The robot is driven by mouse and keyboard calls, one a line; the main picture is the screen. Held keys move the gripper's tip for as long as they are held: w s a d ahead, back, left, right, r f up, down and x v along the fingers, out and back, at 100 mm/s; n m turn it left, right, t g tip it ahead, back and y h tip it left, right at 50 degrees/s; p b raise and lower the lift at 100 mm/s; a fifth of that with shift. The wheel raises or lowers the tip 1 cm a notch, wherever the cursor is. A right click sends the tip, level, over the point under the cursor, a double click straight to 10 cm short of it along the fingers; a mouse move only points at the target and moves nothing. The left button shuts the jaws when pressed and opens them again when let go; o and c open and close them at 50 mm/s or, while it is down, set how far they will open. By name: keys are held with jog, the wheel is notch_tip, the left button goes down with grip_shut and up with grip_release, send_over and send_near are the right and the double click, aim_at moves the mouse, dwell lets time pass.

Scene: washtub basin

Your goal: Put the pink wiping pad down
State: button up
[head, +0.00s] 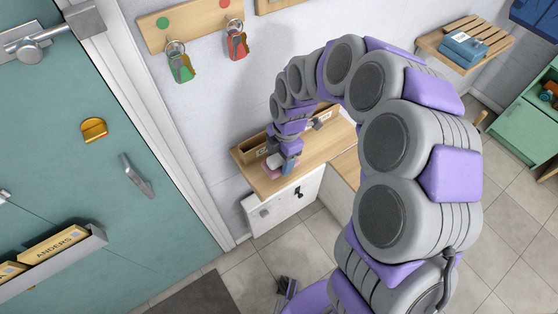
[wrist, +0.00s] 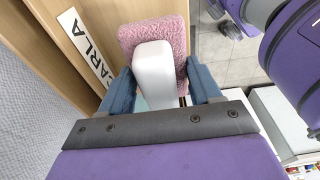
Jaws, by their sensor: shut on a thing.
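The pink wiping pad (wrist: 153,35) has a fuzzy pink face and a white handle (wrist: 153,75). In the wrist view my gripper (wrist: 162,88) has its blue fingers on both sides of the white handle, shut on it. The pink part sticks out beyond the fingertips. In the head view the pad (head: 270,163) is small and partly covered by my gripper (head: 284,162), over the wooden top of a white cabinet. I cannot tell whether the pad touches the wood.
A wooden box labelled CARLA (wrist: 85,45) stands close on the left in the wrist view. The wooden cabinet top (head: 285,184) has some bare room along its front edge. Keys (head: 236,42) hang on the wall above. A teal door (head: 90,180) is at the left.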

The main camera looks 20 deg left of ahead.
aim_at(280, 162)
jog(key=shift+w+a+f, duration=0.1)
jog(key=shift+w+a, duration=0.15)
jog(key=shift+w, duration=0.05)
jog(key=shift+w+a+f, duration=0.1)
jog(key=shift+w+f, duration=0.15)
jog(key=shift+d+f+b, duration=0.2)
jog(key=shift+f+b, duration=0.05)
jog(key=shift+f, duration=0.4)
jog(key=shift+d+f+b, duration=0.2)
jog(key=shift+f+b, duration=0.05)
jog(key=shift+f, duration=0.35)
jog(key=shift+a, duration=0.15)
jog(key=o, duration=0.7)
jog(key=shift+a+f, duration=0.1)
jog(key=shift+c, duration=0.2)
jog(key=shift+o, duration=1.4)
jog(key=shift+f, duration=0.1)
